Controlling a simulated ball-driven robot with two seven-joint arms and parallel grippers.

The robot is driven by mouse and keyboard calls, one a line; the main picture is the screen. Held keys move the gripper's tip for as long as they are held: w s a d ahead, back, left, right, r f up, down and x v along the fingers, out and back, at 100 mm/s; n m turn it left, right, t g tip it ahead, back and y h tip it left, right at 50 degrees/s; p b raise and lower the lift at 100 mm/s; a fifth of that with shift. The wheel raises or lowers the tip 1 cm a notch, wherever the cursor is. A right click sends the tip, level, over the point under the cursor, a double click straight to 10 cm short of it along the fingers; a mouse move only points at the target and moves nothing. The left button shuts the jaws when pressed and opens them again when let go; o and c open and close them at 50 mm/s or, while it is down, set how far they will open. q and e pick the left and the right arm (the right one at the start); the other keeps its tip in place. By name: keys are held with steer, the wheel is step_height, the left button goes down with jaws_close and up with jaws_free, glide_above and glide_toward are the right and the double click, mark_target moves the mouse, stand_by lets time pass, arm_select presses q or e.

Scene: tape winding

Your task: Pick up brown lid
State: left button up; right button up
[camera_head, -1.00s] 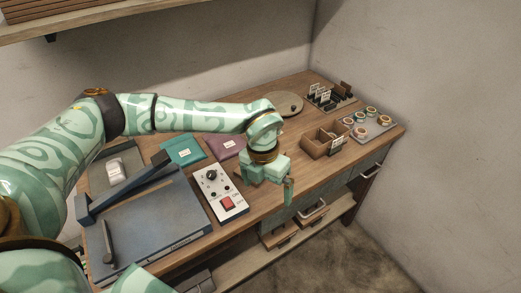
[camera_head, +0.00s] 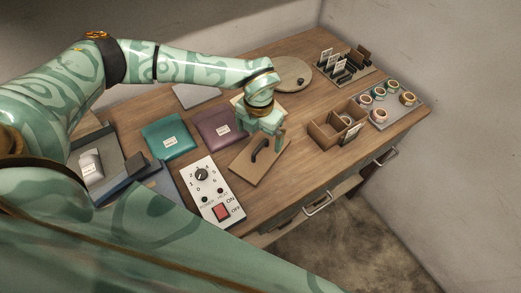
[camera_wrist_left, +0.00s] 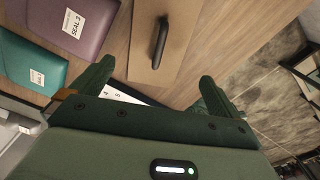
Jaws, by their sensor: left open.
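The brown lid (camera_head: 257,172) is a flat board lying on the wooden table, with a dark bar handle (camera_head: 261,150) standing on it. In the left wrist view, the lid (camera_wrist_left: 182,50) lies ahead of the fingertips, its handle (camera_wrist_left: 160,42) roughly centred between them. My left gripper (camera_head: 261,136) is open and empty, just above the far side of the lid. Its two fingers (camera_wrist_left: 154,84) are spread apart and not closed on the handle. My right gripper does not show.
A control box (camera_head: 212,193) with a dial and red switch stands left of the lid. Teal (camera_head: 170,136) and purple (camera_head: 217,127) packets lie beyond it. A divided wooden box (camera_head: 322,133) and a tray of tape rolls (camera_head: 412,113) stand at right.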

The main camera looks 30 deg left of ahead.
mark_target(258, 147)
arm_select(q)
step_height(258, 147, down, 4)
steer(key=shift+w+a+f, duration=0.15)
step_height(258, 147, down, 5)
steer(key=shift+f+b, duration=0.2)
steer(key=shift+b, duration=0.4)
steer(key=c, duration=0.7)
